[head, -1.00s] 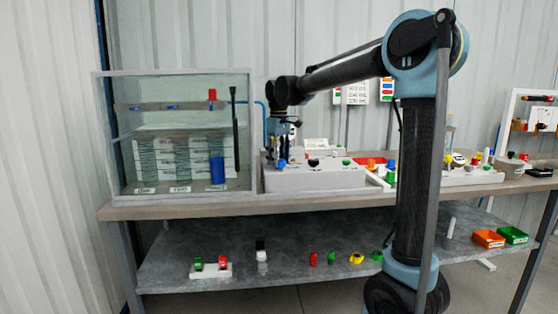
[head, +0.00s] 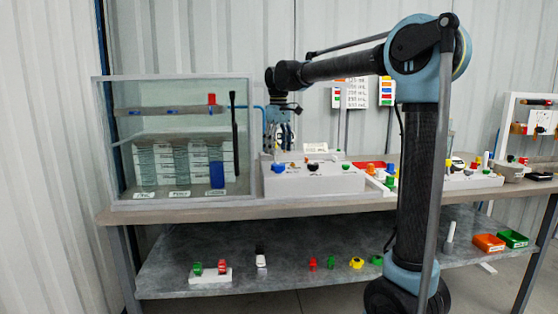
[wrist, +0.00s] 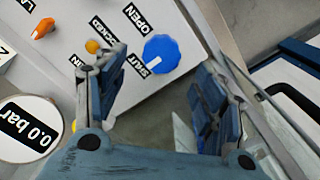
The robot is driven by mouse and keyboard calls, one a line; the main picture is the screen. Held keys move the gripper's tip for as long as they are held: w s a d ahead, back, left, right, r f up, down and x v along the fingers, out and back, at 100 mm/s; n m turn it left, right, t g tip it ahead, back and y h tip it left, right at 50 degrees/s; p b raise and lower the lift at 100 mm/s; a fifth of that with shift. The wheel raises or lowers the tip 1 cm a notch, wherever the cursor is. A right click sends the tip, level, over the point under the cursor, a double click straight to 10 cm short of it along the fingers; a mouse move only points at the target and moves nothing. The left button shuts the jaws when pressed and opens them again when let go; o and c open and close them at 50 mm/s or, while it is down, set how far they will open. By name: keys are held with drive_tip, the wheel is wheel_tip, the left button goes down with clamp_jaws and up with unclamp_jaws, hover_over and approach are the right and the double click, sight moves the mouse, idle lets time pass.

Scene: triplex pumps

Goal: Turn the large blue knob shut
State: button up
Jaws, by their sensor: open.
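The large blue knob (head: 279,168) sits at the left end of the pale control box, and it also shows in the wrist view (wrist: 163,50). A white mark on its lower left side lies next to the SHUT label (wrist: 137,63). The OPEN label (wrist: 136,19) is above it in the wrist view. My gripper (head: 279,147) is open and empty, above and apart from the knob. In the wrist view, the fingers of my gripper (wrist: 160,78) stand wide, one on either side below the knob, and do not touch it.
The pale control box (head: 320,184) also carries other small knobs, including an orange one (wrist: 43,28). A round gauge (wrist: 27,128) reads 0.0 bar. A glass tank (head: 180,100) stands close on the left. Coloured parts lie to the right and on the lower shelf.

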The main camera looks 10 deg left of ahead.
sight(279, 164)
wheel_tip(279, 164, up, 6)
drive_tip(key=shift+f, duration=0.1)
idle(0.4)
drive_tip(key=s+d+f+m, duration=0.2)
drive_tip(key=s+d+f, duration=0.2)
drive_tip(key=d, duration=0.3)
drive_tip(key=s+d+f+m+t, duration=0.1)
drive_tip(key=s+d+f, duration=0.2)
drive_tip(key=d, duration=0.5)
drive_tip(key=s+d+f+m, duration=0.2)
drive_tip(key=s+d+f, duration=0.2)
drive_tip(key=d, duration=0.3)
drive_tip(key=s+d+f+m, duration=0.2)
drive_tip(key=s+d+f, duration=0.2)
drive_tip(key=f, duration=0.3)
drive_tip(key=s+d+f+m, duration=0.2)
drive_tip(key=s+d+f, duration=0.2)
drive_tip(key=s+f, duration=0.3)
drive_tip(key=s+d+f+m+t, duration=0.1)
drive_tip(key=s+d+f, duration=0.3)
drive_tip(key=f, duration=0.5)
drive_tip(key=shift+s+d+m, duration=0.4)
drive_tip(key=shift+s, duration=0.85)
